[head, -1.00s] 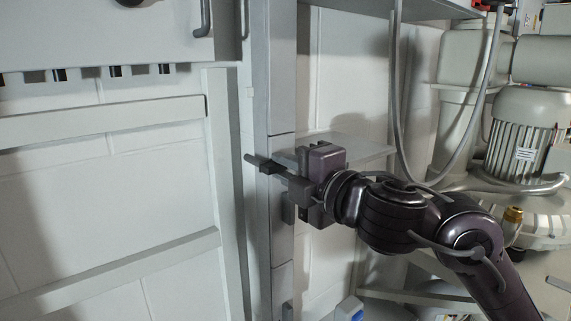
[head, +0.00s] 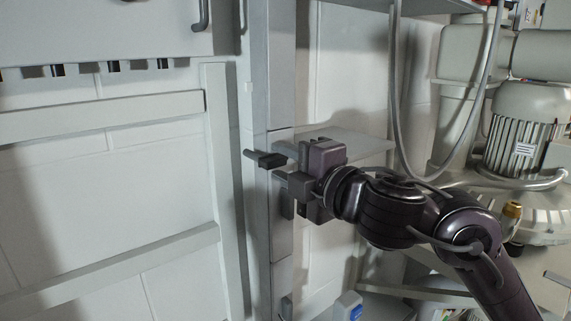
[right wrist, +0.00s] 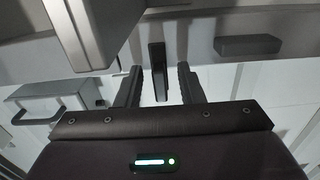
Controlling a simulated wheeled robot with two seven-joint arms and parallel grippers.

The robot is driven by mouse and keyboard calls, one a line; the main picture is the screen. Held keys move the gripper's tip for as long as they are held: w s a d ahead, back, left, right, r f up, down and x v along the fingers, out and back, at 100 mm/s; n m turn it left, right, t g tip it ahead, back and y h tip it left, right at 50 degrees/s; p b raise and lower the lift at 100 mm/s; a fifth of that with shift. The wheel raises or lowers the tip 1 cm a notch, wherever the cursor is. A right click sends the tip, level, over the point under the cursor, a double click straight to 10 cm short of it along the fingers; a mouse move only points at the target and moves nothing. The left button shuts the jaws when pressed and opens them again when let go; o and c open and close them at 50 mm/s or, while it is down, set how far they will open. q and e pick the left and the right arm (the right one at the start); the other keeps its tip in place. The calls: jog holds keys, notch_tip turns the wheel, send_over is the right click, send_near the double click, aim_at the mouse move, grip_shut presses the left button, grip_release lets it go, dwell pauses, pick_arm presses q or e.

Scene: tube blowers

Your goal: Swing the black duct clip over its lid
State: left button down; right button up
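The black duct clip (head: 262,157) is a short dark bar at the side of the grey vertical duct (head: 262,90) in the head view. In the right wrist view the clip (right wrist: 157,68) stands between the two fingers, with a gap on each side. My right gripper (head: 277,164) is open around it; its fingers (right wrist: 159,85) show on both sides of the bar in the wrist view. The clip's lid cannot be told apart clearly from the grey duct. My left gripper is in neither view.
A grey shelf plate (head: 345,143) sits just behind my right gripper. A grey hose (head: 397,110) hangs to its right, and a motor (head: 520,125) stands at the far right. Another dark block (right wrist: 247,45) and a handle (right wrist: 40,103) show in the wrist view.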

jog(key=b+v, duration=0.1)
jog(key=v, duration=0.7)
jog(key=shift+b, duration=0.3)
jog(key=shift+w, duration=0.1)
